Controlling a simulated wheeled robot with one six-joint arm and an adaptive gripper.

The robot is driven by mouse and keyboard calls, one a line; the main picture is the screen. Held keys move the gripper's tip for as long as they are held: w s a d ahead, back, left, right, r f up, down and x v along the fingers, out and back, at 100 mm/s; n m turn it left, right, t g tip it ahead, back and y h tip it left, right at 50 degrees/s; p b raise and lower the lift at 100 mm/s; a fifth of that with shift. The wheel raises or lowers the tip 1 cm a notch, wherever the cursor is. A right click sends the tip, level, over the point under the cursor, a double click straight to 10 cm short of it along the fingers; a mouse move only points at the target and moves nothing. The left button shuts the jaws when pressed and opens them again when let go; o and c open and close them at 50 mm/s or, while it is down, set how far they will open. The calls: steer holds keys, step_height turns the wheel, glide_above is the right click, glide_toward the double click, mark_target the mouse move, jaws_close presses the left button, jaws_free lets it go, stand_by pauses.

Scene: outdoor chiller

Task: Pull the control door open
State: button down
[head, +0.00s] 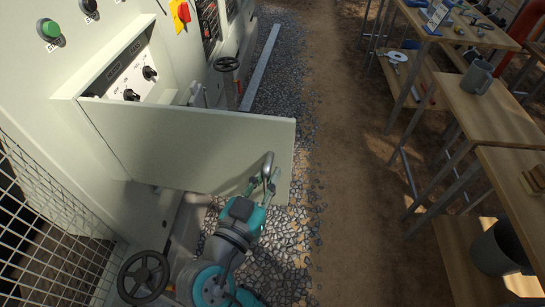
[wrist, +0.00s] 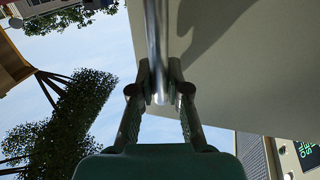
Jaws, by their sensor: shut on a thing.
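The control door (head: 185,150) is a pale grey-green panel, swung well out from the cabinet, so the knobs in the control recess (head: 128,80) show behind it. A metal bar handle (head: 267,165) is on the door near its free edge. My gripper (head: 262,186) is at this handle, at the door's outer end. In the wrist view my gripper (wrist: 160,88) has its two fingers closed around the handle bar (wrist: 156,35), with the door's face (wrist: 240,60) to the right.
A handwheel (head: 144,277) stands at the lower left, near my arm, and another (head: 227,64) is behind the door. A wire mesh guard (head: 45,215) is at the left. Wooden tables (head: 490,105) line the right. The dirt path (head: 350,150) between is clear.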

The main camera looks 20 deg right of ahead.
steer(key=shift+v, duration=1.45)
steer(key=shift+s+d+f, duration=0.1)
steer(key=c, duration=1.1)
jaws_free()
steer(key=shift+c, duration=0.2)
steer(key=v, duration=0.7)
steer(key=shift+s, duration=0.15)
